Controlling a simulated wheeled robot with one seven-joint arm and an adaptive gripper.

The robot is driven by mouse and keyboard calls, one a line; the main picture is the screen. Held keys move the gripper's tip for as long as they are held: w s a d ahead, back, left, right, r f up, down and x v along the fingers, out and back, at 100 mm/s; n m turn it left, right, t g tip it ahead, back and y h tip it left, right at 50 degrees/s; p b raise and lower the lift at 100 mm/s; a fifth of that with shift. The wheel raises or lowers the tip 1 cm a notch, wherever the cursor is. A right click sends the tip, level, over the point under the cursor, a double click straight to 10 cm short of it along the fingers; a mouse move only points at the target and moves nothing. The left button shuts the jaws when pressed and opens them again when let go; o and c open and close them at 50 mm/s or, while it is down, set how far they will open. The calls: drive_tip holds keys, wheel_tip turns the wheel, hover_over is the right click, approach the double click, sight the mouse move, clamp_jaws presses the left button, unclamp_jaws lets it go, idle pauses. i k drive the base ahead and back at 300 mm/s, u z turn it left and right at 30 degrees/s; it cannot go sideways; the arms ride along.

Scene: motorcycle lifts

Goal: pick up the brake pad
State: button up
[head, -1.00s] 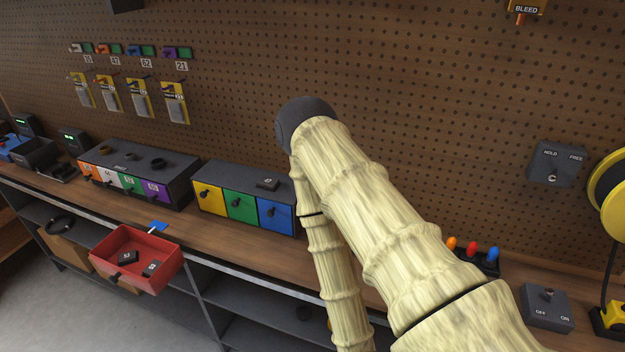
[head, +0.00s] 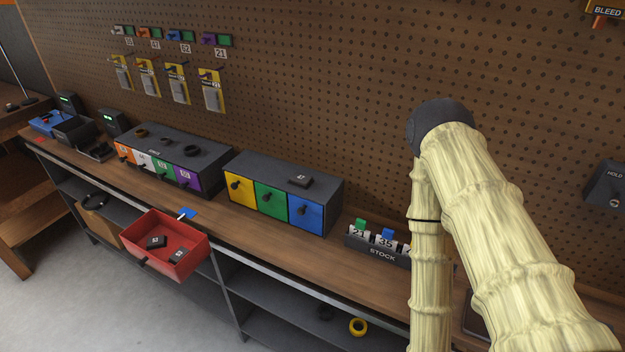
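Several small dark blocks look like brake pads; I cannot tell which one the task means. One block (head: 299,181) with a pale number lies on top of the cabinet with yellow, green and blue drawers. Two more lie in the red open-topped bin (head: 190,225) at the bench's front edge: a left block (head: 156,242) and a right block (head: 177,256). My arm stands at the right with its forearm pointing down. My gripper is out of the frame, below the lower edge.
The yellow, green and blue drawer cabinet (head: 334,186) and another cabinet (head: 205,157) with orange, white, green and purple drawers stand on the wooden bench (head: 265,236). A STOCK counter (head: 378,250) sits beside my forearm. Yellow packs (head: 212,92) hang on the pegboard.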

sight(302, 181)
drive_tip(key=k, duration=0.5)
drive_tip(key=u, duration=2.1)
drive_tip(key=i, duration=1.45)
drive_tip(key=z, duration=2.55)
